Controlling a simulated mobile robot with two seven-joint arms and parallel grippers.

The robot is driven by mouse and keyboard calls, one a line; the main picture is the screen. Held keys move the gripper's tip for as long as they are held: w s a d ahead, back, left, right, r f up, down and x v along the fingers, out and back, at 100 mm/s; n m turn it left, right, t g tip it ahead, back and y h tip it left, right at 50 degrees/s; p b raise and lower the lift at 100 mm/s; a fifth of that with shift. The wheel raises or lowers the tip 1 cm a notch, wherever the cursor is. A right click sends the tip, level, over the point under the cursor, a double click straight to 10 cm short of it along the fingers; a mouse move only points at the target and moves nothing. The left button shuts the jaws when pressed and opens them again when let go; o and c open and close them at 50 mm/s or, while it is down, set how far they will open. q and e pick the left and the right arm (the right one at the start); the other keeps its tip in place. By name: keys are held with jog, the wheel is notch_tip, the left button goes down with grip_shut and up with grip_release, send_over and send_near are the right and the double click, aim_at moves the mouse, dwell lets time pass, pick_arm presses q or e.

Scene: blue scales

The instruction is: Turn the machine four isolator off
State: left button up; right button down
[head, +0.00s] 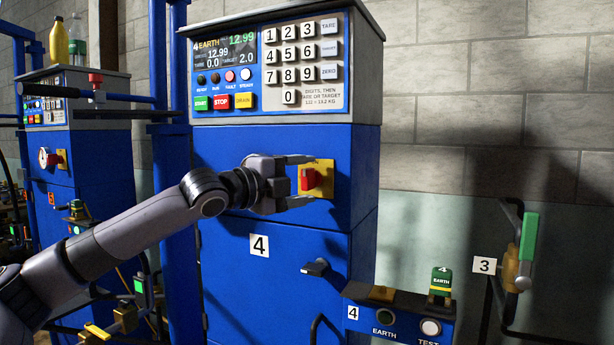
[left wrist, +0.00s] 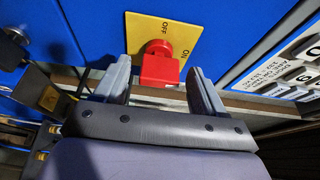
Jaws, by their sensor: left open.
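The machine four isolator is a red handle (head: 309,180) on a yellow plate (head: 325,168), on the blue cabinet front marked 4. In the left wrist view the red handle (left wrist: 160,69) stands out from the yellow plate (left wrist: 188,38), which reads OFF and ON. I cannot tell for sure which word the handle points at. My left gripper (head: 300,180) is open in front of the isolator. In the left wrist view its fingertips (left wrist: 159,64) are on either side of the handle, with gaps showing. My right gripper is not in view.
Above is machine four's panel with a keypad (head: 290,55) and START, STOP and DRAIN buttons. A black door handle (head: 316,267) sticks out below. An EARTH/TEST box (head: 400,318) stands lower right. A second blue machine (head: 90,150) with its own red isolator is at left.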

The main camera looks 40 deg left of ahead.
pick_arm(q)
jog(key=shift+w+d, duration=0.1)
jog(key=shift+w, duration=0.65)
jog(key=shift+c, duration=0.3)
jog(key=c, duration=0.9)
